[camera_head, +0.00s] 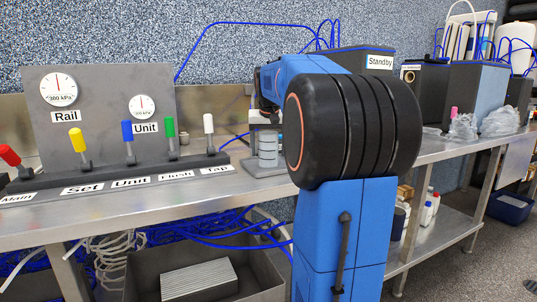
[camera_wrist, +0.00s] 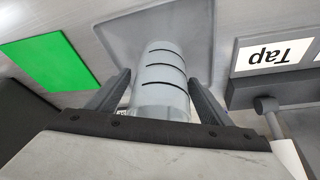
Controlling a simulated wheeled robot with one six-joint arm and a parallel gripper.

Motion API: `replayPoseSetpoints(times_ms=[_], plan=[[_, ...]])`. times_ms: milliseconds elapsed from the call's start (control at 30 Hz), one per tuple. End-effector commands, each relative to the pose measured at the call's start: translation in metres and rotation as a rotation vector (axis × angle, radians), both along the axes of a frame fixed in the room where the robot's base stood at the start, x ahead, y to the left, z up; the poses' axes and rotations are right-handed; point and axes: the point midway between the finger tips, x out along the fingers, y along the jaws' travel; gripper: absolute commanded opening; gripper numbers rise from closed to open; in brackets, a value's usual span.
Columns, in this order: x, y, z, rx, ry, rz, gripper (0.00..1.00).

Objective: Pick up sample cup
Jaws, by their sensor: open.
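The sample cup (camera_wrist: 160,70) is a grey cylinder with dark ring lines. In the wrist view it lies between the two fingers of my gripper (camera_wrist: 159,78), which is open, with a finger on each side and a visible gap. The cup's near end is partly hidden by the gripper body. My arm hides part of the gripper there.
A rail of coloured levers (camera_head: 130,172) stands close left of the cup; the white lever (camera_head: 208,124) is nearest. A gauge panel (camera_head: 100,110) rises behind. A "Standby" box (camera_head: 368,62) is behind my arm. A green patch (camera_wrist: 48,62) lies left in the wrist view.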

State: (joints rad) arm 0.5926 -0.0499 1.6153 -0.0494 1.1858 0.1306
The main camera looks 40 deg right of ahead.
Motion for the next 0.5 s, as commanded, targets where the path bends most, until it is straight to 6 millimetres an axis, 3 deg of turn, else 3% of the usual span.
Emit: replayPoseSetpoints(times_ms=[133, 367, 500], plan=[[0.0048, -0.0039, -0.0153, 0.001, 0.001, 0.000, 0.74], [0.0054, -0.0043, -0.0169, 0.000, 0.000, 0.000, 0.74], [0.0053, -0.0042, -0.0169, 0.001, 0.001, 0.000, 0.40]])
